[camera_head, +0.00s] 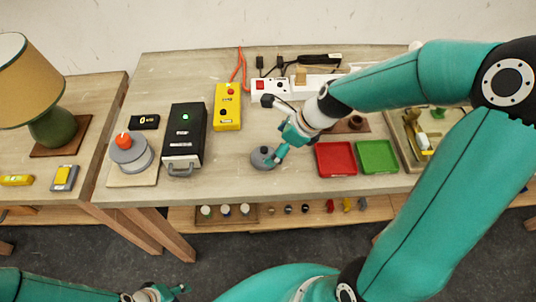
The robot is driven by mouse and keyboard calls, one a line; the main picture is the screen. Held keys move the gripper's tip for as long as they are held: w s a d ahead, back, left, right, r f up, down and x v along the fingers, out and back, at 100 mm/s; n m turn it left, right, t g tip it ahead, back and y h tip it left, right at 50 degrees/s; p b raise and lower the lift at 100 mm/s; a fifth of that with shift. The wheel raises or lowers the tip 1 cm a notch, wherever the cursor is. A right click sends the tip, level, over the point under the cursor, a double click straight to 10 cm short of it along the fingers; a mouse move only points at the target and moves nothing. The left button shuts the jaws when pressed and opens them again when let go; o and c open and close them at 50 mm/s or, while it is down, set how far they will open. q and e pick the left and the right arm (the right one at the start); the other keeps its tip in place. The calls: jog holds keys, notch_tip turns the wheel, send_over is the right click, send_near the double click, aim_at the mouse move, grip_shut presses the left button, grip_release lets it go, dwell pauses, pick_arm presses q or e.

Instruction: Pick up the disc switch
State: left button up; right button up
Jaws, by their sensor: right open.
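A small grey round disc with a dark centre, which looks like the disc switch (262,159), lies flat on the table near its front edge. My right gripper (279,150) reaches down from the upper right, with its fingertips at the disc's right side. It is open, and the disc still rests on the table. I cannot tell whether a finger touches it. My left gripper (172,291) is low at the bottom edge, in front of the table and away from the disc; its opening is too small to make out.
Left of the disc stand a black box (185,136) with a handle, a yellow box (227,106) and a grey round device with a red knob (129,150). A red tray (336,159) and green tray (377,157) lie to the right. A power strip (269,88) is behind.

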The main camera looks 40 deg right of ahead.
aim_at(266, 152)
jog(key=b+x, duration=0.1)
jog(key=x, duration=0.5)
jog(key=shift+w+f, duration=0.15)
jog(key=shift+w, duration=0.05)
jog(key=c, duration=1.2)
